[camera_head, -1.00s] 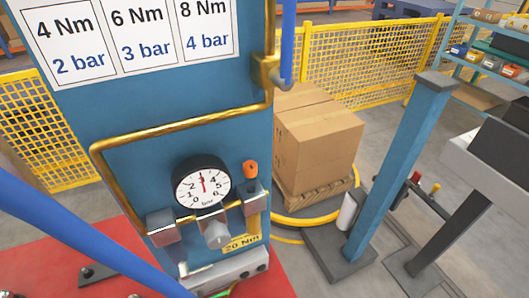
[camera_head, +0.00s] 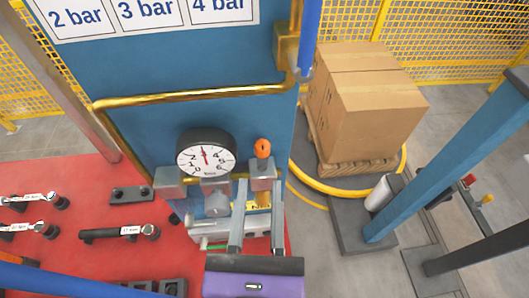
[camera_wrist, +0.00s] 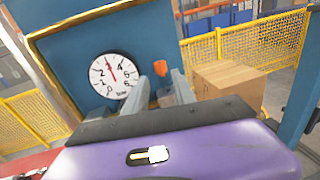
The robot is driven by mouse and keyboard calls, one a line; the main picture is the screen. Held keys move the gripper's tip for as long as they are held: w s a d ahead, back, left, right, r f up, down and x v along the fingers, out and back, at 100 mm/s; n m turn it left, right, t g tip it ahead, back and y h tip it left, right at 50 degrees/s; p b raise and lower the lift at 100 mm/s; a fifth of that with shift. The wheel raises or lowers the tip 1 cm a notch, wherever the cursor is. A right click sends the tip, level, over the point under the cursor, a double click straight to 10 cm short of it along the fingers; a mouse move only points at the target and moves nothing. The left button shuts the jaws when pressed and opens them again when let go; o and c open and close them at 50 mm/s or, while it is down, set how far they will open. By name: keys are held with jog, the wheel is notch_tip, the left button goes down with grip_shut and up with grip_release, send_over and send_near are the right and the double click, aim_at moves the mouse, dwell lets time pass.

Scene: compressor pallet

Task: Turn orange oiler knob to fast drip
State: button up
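The orange oiler knob (camera_head: 262,148) stands on top of a small grey block (camera_head: 262,172) at the right end of the blue panel's pipe fittings. In the wrist view the knob (camera_wrist: 160,68) shows between and just beyond my fingertips. My gripper (camera_head: 259,186) is open and empty, its two grey fingers apart and pointing up the panel. In the head view the fingertips appear just below the knob, on either side of the block's lower part. I cannot tell whether they touch the block. The knob's pointer and any scale marks are too small to read.
A round pressure gauge (camera_head: 206,156) sits left of the knob, with a grey regulator (camera_head: 216,200) below it. A brass pipe (camera_head: 190,98) and a blue hose (camera_head: 308,40) run nearby. A cardboard box (camera_head: 365,110) stands behind right. Torque wrenches (camera_head: 120,232) lie on the red surface.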

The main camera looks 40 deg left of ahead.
aim_at(262, 154)
jog(key=p+x, duration=0.1)
jog(key=x, duration=0.5)
jog(key=shift+w+a, duration=0.25)
jog(key=shift+w, duration=0.05)
jog(key=shift+c, duration=0.2)
grip_shut()
